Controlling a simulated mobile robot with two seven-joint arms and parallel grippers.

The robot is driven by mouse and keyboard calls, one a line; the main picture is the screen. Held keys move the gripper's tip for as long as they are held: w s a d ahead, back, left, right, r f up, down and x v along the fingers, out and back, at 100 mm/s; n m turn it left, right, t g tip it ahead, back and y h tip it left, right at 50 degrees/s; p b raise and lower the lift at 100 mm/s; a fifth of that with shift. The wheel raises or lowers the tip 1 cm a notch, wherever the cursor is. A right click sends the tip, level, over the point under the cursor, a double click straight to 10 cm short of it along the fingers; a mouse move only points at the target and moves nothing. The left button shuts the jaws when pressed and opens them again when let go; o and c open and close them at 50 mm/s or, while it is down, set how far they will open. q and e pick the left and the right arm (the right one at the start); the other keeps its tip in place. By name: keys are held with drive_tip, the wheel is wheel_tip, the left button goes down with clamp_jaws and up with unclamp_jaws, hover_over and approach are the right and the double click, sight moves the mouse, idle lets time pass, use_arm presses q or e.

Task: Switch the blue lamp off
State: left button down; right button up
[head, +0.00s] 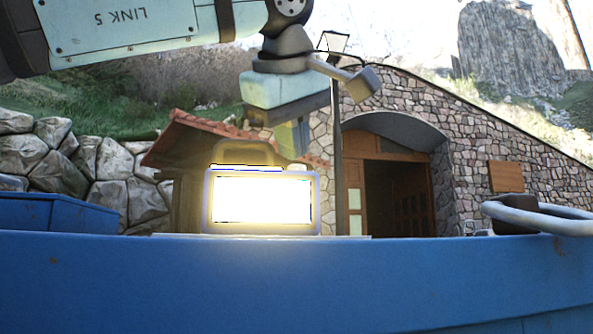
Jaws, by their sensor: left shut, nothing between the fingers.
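A lit work lamp (207,203) stands upright, its panel glowing bright white and yellow. Its frame looks grey-blue, tinted by the glow, and a carrying handle arches over its top. A small pale knob shows at the top right of the lamp. My left gripper (292,140) comes down from above, over the right part of the lamp. It is shut and empty, with its fingertips close above the knob in the picture. I cannot tell whether they touch it. My right gripper is not in view.
A wide blue surface (300,285) fills the foreground, with a blue box-like part (50,213) at the left. A grey curved tube (540,218) with a dark block sticks in at the right. A stone building and rocks lie behind.

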sight(293, 165)
use_arm(q)
drive_tip(key=shift+f, duration=0.35)
idle(0.3)
drive_tip(key=shift+r+p, duration=0.9)
drive_tip(key=shift+r, duration=0.1)
wheel_tip(293, 165, up, 3)
drive_tip(key=p, duration=0.2)
drive_tip(key=shift+p, duration=0.4)
wheel_tip(293, 165, up, 3)
drive_tip(key=p, duration=0.3)
